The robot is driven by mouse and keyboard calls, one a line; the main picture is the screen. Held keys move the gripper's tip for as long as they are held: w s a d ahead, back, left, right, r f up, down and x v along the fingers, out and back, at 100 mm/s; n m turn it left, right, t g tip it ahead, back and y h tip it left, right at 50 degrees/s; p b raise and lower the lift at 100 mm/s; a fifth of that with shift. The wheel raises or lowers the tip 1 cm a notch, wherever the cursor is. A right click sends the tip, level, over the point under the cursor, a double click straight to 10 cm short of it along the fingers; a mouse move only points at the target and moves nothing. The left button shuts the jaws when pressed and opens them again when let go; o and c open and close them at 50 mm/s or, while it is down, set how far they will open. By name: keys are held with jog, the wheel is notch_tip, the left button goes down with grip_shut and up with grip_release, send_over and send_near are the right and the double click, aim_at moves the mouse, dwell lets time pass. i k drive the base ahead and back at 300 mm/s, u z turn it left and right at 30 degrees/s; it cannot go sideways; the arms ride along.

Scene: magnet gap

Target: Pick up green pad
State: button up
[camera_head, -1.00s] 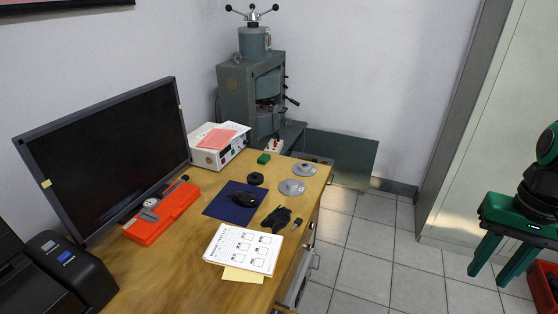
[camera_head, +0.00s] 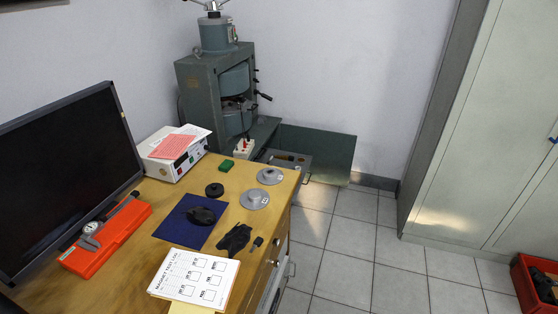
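My gripper is not in view.
On the desk are a monitor (camera_head: 70,180), an orange case (camera_head: 105,238), a white instrument box (camera_head: 172,152), a black disc (camera_head: 214,190), grey discs (camera_head: 254,199), a blue mat (camera_head: 171,228) and papers (camera_head: 197,278). A grey-green machine (camera_head: 195,95) stands behind.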

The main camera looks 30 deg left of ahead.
aim_at(226, 165)
jog(key=z, duration=0.75)
jog(key=i, duration=2.25)
jog(key=u, duration=3.35)
jog(key=i, duration=0.6)
jog(key=u, duration=0.2)
